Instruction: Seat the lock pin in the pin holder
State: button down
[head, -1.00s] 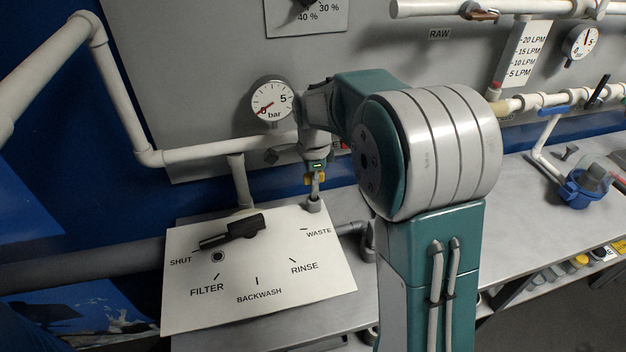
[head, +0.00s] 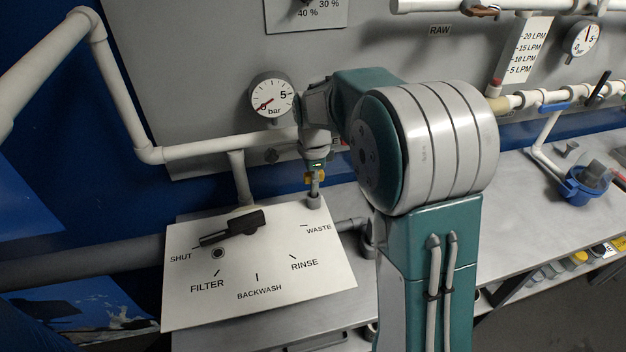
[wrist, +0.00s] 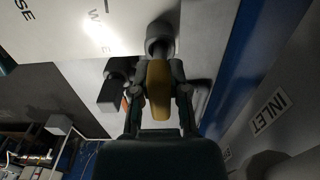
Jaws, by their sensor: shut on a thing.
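My gripper (wrist: 159,92) is shut on the yellow grip of the lock pin (wrist: 158,88), with one finger on each side. In the head view, the yellow grip (head: 308,177) shows beside my gripper (head: 315,183) over the back right corner of the white valve plate. The grey round pin holder (head: 314,202) stands directly below; it also shows in the wrist view (wrist: 160,38), in line with the pin. The pin looks nearly upright over the holder. The pin's lower end is hidden, so I cannot tell how deep it sits.
The white plate (head: 258,270) carries a black valve handle (head: 232,228) near SHUT. A pressure gauge (head: 271,95) and white pipe (head: 200,153) are close behind my gripper. A blue-based cup (head: 586,184) stands on the bench at the right.

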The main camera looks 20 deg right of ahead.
jog(key=shift+f, duration=0.4)
dwell(0.3)
jog(key=c, duration=0.6)
grip_release()
jog(key=shift+o, duration=0.2)
notch_tip(320, 180, up, 12)
jog(key=shift+w+f, duration=0.1)
jog(key=shift+f, duration=0.15)
jog(key=shift+r, duration=0.35)
jog(key=s+r+n+t, duration=0.35)
jog(key=s+n, duration=0.55)
jog(key=s, duration=0.4)
jog(key=s+f+n+t, duration=0.2)
jog(key=s+n, duration=0.7)
jog(key=s, duration=0.4)
jog(key=shift+f, duration=0.4)
